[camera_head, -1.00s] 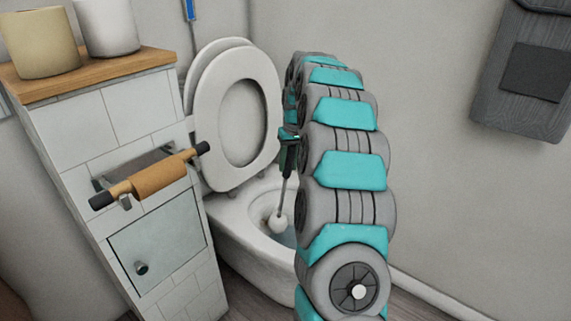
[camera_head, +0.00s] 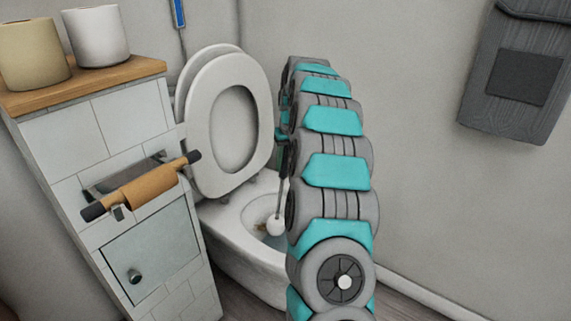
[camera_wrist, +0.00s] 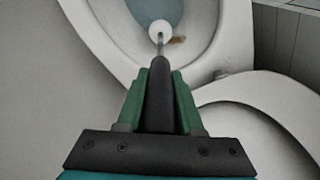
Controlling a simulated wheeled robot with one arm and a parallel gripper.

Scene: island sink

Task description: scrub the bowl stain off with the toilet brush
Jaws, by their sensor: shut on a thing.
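My gripper (camera_wrist: 159,100) is shut on the black handle of the toilet brush (camera_wrist: 158,72). In the wrist view the brush points away from me, its round white head (camera_wrist: 161,27) inside the toilet bowl (camera_wrist: 205,60). A small brown stain (camera_wrist: 178,39) shows just right of the head. In the head view the white brush head (camera_head: 275,227) hangs in the toilet bowl (camera_head: 228,232), with the brown stain (camera_head: 260,227) at its left. My arm hides most of the gripper there. Whether the head touches the bowl surface I cannot tell.
The raised toilet seat and lid (camera_head: 229,127) stand behind the bowl. A tiled cabinet (camera_head: 110,200) with a paper holder (camera_head: 145,188) stands at left, with two rolls (camera_head: 97,36) on its wooden top. A grey box (camera_head: 520,75) hangs on the right wall.

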